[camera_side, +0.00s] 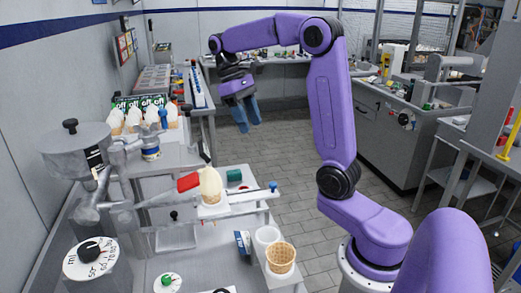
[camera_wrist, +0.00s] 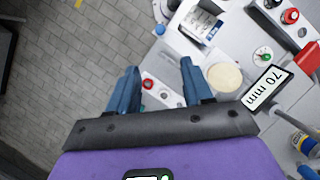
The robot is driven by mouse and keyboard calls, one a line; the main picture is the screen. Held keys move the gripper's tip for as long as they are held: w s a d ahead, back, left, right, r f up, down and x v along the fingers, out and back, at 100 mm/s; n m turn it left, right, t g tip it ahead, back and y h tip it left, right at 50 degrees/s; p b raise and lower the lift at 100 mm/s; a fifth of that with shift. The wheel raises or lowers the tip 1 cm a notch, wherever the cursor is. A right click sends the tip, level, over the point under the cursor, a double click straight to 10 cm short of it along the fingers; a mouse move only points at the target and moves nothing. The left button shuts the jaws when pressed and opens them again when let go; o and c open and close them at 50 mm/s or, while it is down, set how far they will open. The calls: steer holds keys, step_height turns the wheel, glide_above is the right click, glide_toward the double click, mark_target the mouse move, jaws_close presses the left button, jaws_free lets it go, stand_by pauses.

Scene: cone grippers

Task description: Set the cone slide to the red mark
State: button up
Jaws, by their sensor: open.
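In the side view a pale swirl-topped cone (camera_side: 211,187) stands upright on a white holder (camera_side: 213,208) on the slide rail. A blue knob (camera_side: 273,186) sits at the rail's right end; what looks like the same knob shows in the wrist view (camera_wrist: 160,30). The cone's round top (camera_wrist: 224,77) lies right of my fingers there. My gripper (camera_side: 243,114) is open and empty, fingers pointing down, well above and behind the slide. In the wrist view my gripper (camera_wrist: 156,84) frames a red button (camera_wrist: 148,84) far below. I cannot make out the red mark.
A waffle cup (camera_side: 281,257) and a blue box (camera_side: 243,243) stand nearer the camera. A "70 mm" label (camera_wrist: 265,88) shows in the wrist view. Open floor (camera_side: 290,150) lies right of the bench.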

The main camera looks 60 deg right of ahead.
mark_target(272, 183)
steer(key=x, duration=1.7)
steer(key=shift+s+f, duration=0.15)
steer(key=shift+a, duration=0.1)
jaws_close()
